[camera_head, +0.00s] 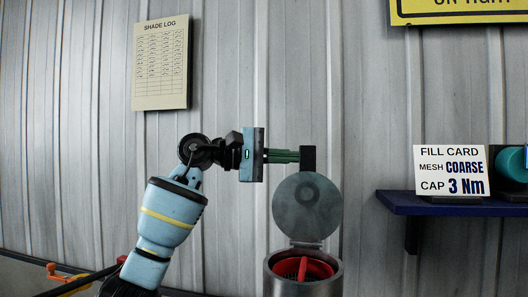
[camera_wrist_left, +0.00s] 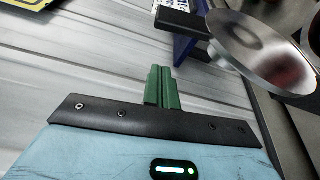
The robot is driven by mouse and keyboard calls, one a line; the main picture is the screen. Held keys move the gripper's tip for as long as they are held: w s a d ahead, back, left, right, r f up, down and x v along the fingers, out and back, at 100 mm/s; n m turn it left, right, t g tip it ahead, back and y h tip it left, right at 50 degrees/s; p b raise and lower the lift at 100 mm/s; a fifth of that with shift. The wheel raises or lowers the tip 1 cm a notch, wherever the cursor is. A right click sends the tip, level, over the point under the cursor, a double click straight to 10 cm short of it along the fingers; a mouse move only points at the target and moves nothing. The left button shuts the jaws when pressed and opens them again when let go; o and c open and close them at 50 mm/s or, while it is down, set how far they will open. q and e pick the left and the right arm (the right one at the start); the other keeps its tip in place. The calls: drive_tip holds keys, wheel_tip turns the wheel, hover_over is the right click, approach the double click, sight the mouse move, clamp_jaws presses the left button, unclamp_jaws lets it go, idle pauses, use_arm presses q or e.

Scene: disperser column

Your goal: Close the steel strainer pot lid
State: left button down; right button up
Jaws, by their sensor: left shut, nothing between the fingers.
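The steel strainer pot (camera_head: 303,278) stands at the bottom centre of the head view, with a red insert (camera_head: 301,267) inside. Its round steel lid (camera_head: 308,207) stands up, open, at the back of the rim. A dark block, apparently a tab, sits at the lid's top edge. My left gripper (camera_head: 298,156) is shut and empty, its green fingers pointing right just above the lid, close to the dark tab. I cannot tell whether they touch. In the left wrist view the shut green fingers (camera_wrist_left: 162,88) are left of the tilted lid (camera_wrist_left: 265,52). My right gripper is not in view.
A blue shelf (camera_head: 450,205) on the right holds a fill card (camera_head: 451,171) and a teal object (camera_head: 513,164). A corrugated metal wall stands behind, with a shade log sheet (camera_head: 160,63) on it. The space between the pot and the shelf is clear.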

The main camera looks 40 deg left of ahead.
use_arm(q)
drive_tip(key=shift+s+d+r, duration=0.15)
drive_tip(key=shift+s+d, duration=0.5)
drive_tip(key=shift+d, duration=0.05)
drive_tip(key=shift+s+d+r, duration=0.1)
drive_tip(key=shift+s+d, duration=0.5)
drive_tip(key=shift+d, duration=0.1)
drive_tip(key=shift+s, duration=0.15)
